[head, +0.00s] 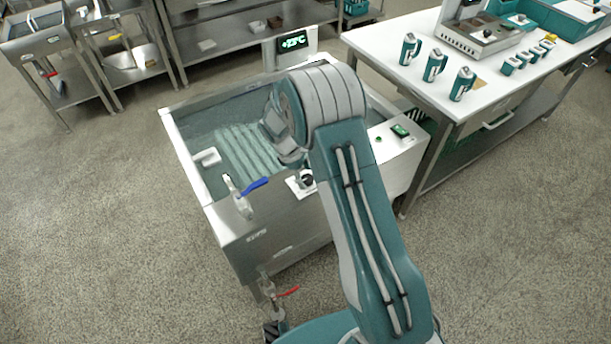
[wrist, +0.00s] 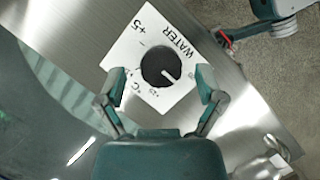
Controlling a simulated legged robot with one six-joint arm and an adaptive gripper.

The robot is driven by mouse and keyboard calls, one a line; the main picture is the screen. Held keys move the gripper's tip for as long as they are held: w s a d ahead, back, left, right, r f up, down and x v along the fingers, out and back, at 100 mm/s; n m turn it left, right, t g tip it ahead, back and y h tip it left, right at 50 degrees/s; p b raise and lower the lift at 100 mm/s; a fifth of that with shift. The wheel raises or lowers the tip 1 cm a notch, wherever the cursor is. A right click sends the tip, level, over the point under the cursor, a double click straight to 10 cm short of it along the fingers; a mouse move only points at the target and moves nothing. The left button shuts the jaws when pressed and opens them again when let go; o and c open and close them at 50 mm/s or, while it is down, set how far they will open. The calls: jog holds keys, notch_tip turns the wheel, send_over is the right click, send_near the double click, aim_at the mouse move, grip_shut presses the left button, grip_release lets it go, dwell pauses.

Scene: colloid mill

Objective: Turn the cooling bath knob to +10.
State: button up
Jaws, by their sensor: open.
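The cooling bath (head: 235,235) is a steel tank with ribbed coils inside. Its dark round knob (head: 307,178) sits on a white plate (head: 293,187) on the rim, partly hidden by my arm. In the wrist view the knob (wrist: 158,62) shows a white pointer aimed to the lower right. The plate (wrist: 131,48) reads "WATER", "+5" and "°C"; a small mark near its lower edge looks like "+25". My gripper (wrist: 160,72) is open, with one finger on each side of the knob and visible gaps. The bath's display (head: 294,41) reads about +23 °C.
A tap with a blue lever (head: 255,186) stands left of the knob, and a red-lever valve (head: 288,291) is low on the front. A white-topped table (head: 400,60) with several teal-and-white canisters is at right. Steel racks stand behind; the floor at left is clear.

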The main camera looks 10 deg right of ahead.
jog(key=shift+f, duration=0.15)
jog(key=c, duration=1.1)
jog(key=shift+c, duration=0.2)
